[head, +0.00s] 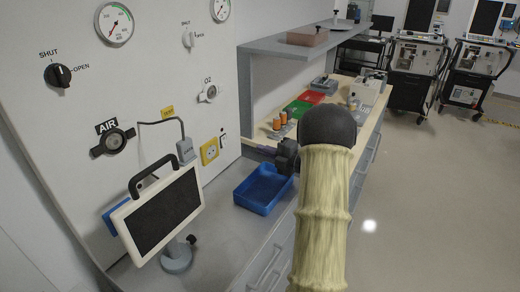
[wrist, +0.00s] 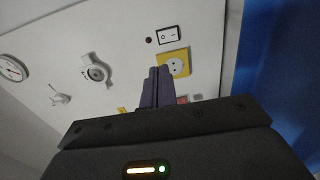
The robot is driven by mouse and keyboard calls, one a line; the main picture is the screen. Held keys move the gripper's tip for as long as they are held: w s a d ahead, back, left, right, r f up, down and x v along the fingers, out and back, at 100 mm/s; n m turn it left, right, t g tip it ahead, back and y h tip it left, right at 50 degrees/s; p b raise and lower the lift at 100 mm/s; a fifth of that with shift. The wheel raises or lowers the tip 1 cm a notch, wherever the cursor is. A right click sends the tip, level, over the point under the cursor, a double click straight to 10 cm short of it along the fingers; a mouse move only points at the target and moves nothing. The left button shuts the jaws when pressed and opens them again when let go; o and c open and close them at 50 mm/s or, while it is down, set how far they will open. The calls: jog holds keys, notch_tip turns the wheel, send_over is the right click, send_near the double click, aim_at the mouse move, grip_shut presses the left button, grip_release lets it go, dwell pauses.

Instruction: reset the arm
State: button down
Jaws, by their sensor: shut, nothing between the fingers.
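My gripper (wrist: 157,88) shows in the wrist view with its two dark fingers side by side, shut and empty. They point toward the white wall panel (wrist: 130,40), near the yellow socket (wrist: 178,66). In the head view my gripper (head: 250,147) is partly hidden behind my arm's wrist and sits above the bench, beyond the blue tray. My arm, in a pale yellow sleeve with a dark rounded joint, stretches forward over the right side of the bench.
A blue tray (head: 263,188) and a monitor with a handle (head: 160,212) stand on the grey bench. A shelf (head: 290,46) overhangs the wooden worktop, which holds orange bottles and green and red trays. Ventilator carts (head: 416,70) stand at the back right. The floor (head: 430,200) at right is clear.

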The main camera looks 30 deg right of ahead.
jog(key=a+m+g+h, duration=0.3)
jog(key=a+m+h, duration=0.55)
jog(key=m, duration=0.45)
jog(key=s+a+f+m+g, duration=0.2)
jog(key=s+a, duration=0.3)
jog(key=s, duration=0.3)
jog(key=s+a+f+m+g, duration=0.3)
jog(key=s+a+m+g, duration=0.1)
jog(key=s, duration=0.4)
jog(key=s+a+f+m+g, duration=0.2)
jog(key=s+a+m+g, duration=0.1)
jog(key=s+a, duration=0.3)
jog(key=shift+s+a+f+m+g, duration=0.1)
jog(key=shift+s+f+m+g, duration=0.1)
jog(key=shift+s+m, duration=0.3)
jog(key=shift+s+a+f+m+g, duration=0.1)
jog(key=shift+s+m+g, duration=0.15)
jog(key=shift+s, duration=0.35)
jog(key=w+p+v, duration=0.3)
jog(key=p+v, duration=1)
jog(key=p, duration=0.1)
jog(key=shift+d+r, duration=0.2)
jog(key=shift+r, duration=0.55)
